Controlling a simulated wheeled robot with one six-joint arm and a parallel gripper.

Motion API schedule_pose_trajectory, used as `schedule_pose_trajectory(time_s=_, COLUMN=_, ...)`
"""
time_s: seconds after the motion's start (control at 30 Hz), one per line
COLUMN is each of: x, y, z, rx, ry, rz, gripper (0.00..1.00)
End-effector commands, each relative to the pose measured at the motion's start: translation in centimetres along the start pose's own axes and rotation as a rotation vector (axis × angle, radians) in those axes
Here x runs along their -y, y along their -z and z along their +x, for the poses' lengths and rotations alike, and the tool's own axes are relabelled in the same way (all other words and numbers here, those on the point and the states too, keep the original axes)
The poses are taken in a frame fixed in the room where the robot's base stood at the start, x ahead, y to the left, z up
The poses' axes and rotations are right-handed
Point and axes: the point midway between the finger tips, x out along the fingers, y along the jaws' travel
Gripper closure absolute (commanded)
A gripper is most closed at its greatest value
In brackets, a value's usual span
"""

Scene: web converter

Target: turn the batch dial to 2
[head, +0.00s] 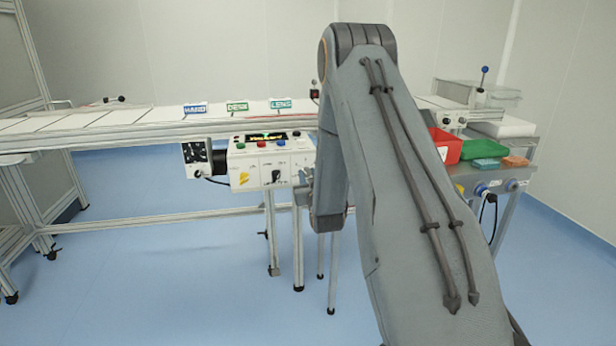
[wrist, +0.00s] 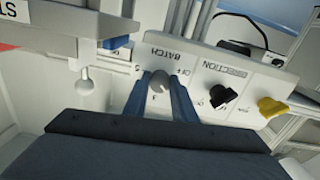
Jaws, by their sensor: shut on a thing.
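The batch dial (wrist: 158,82) is a small round grey knob under the word BATCH on a white control box (wrist: 215,62). In the wrist view it sits between the two blue fingers of my gripper (wrist: 160,88), which is shut on it. I cannot read clearly which mark the dial points to. In the head view the control box (head: 262,148) hangs at the front of the conveyor. My gripper (head: 303,184) is at its lower right and the dial is hidden there.
Beside the dial are a black selector knob (wrist: 221,96) and a yellow knob (wrist: 270,107). A light round-ended lever (wrist: 84,80) stands left in the wrist view. Red (head: 446,146) and green (head: 484,149) bins stand on the right. The floor before the conveyor is clear.

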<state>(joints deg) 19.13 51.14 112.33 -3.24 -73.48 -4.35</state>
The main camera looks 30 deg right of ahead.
Motion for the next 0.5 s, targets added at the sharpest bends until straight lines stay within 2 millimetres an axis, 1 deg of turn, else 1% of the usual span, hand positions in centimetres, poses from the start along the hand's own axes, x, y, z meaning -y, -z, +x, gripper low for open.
schedule_pose_trajectory(time_s=0.37, x=-0.07, y=0.05, z=0.01, rx=-0.001, ry=-0.001, rz=0.005, gripper=0.98)
schedule_pose_trajectory(time_s=0.4, x=-0.07, y=0.05, z=0.01, rx=-0.001, ry=-0.001, rz=0.005, gripper=0.74)
schedule_pose_trajectory(time_s=0.47, x=-0.07, y=0.05, z=0.01, rx=-0.001, ry=-0.001, rz=0.005, gripper=0.64)
schedule_pose_trajectory(time_s=0.5, x=-0.07, y=0.05, z=0.01, rx=-0.001, ry=-0.001, rz=0.005, gripper=0.57)
